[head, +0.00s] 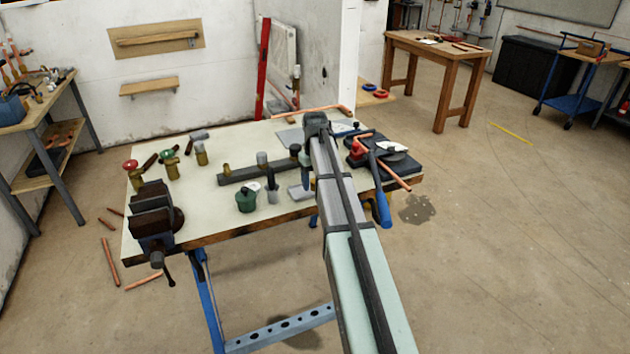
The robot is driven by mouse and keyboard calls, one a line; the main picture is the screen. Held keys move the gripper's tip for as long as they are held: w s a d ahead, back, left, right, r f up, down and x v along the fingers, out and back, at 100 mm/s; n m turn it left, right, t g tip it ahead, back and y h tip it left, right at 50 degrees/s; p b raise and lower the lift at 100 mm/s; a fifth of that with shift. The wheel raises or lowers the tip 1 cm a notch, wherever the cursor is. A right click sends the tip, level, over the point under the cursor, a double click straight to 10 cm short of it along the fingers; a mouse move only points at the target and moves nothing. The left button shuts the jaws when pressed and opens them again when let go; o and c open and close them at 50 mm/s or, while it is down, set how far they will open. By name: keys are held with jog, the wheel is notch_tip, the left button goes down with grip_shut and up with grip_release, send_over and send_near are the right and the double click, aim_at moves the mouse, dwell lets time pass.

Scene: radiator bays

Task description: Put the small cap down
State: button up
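My arm reaches over the workbench (222,215) from the front. My gripper (317,120) is at its far end, above the back right part of the bench. Its fingers are hidden behind the wrist, so I cannot tell whether it is open or shut, or whether it holds anything. I cannot pick out the small cap for sure. A dark rail (238,176) on the bench bears a small brass piece (227,169), a grey cylinder (262,159) and a dark round-topped piece (295,151). The arm covers the rail's right end.
A vise (154,212) sits at the bench's left corner. Red-handled (133,176) and green-handled (169,165) valves stand behind it. A green pot (246,201) stands in front of the rail. A blue-handled pipe tool (380,190) and copper pipe (390,176) lie right of my arm.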

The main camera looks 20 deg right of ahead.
notch_tip(320, 180, up, 12)
jog(key=shift+r, duration=0.15)
dwell(0.5)
dwell(0.3)
